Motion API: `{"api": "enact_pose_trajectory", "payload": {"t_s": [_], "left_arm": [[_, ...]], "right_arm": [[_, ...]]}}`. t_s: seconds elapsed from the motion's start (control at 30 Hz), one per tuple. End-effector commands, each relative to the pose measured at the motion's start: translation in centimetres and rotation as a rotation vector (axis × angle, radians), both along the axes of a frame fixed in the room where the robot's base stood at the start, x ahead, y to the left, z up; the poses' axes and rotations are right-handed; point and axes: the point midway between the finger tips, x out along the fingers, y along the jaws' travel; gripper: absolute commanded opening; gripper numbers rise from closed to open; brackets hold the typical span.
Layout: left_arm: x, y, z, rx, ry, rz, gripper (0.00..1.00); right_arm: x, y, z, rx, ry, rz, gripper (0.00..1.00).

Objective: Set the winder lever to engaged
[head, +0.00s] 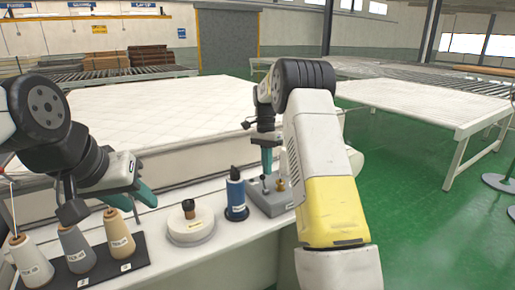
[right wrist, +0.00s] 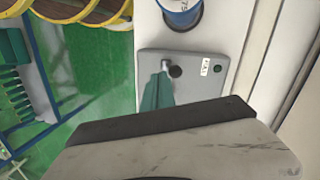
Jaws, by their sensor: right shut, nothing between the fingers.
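The winder lever shows as a dark round knob (right wrist: 175,71) on a grey control box (right wrist: 205,88) in the right wrist view. In the head view the grey box (head: 272,207) sits on the white bench, right of the blue spool. My right gripper (head: 267,160) points down over this box, its teal fingers shut and empty. In the right wrist view the teal fingertips (right wrist: 163,72) are close beside the knob; I cannot tell whether they touch it. The lever's setting is not readable. My left gripper (head: 143,192) hangs above the bench near the thread cones, its opening unclear.
A blue spool (head: 236,194) and a round white holder (head: 190,225) stand left of the box. Several thread cones (head: 118,234) stand on a dark tray at the left. A mattress (head: 190,110) lies behind the bench. A brass-coloured fitting (head: 281,185) is on the box.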

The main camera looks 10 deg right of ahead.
Motion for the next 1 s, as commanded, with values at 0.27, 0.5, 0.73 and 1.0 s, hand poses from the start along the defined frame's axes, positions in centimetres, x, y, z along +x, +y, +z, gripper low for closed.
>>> {"api": "enact_pose_trajectory", "payload": {"t_s": [0.27, 0.5, 0.73, 1.0], "left_arm": [[0.0, 0.0, 0.0, 0.000, -0.001, 0.000, 0.36], [0.0, 0.0, 0.0, 0.000, 0.000, 0.000, 0.36], [0.0, 0.0, 0.0, 0.000, 0.000, 0.000, 0.36], [0.0, 0.0, 0.0, 0.000, 0.000, 0.000, 0.36]], "right_arm": [[0.1, -1.2, 4.1, -0.003, 0.003, 0.000, 0.00], [1.8, -1.0, 7.8, -0.003, 0.004, -0.001, 0.00], [2.7, -0.9, 9.9, -0.003, 0.008, -0.001, 0.00], [3.0, -0.8, 10.6, -0.003, 0.009, -0.001, 0.00]]}}
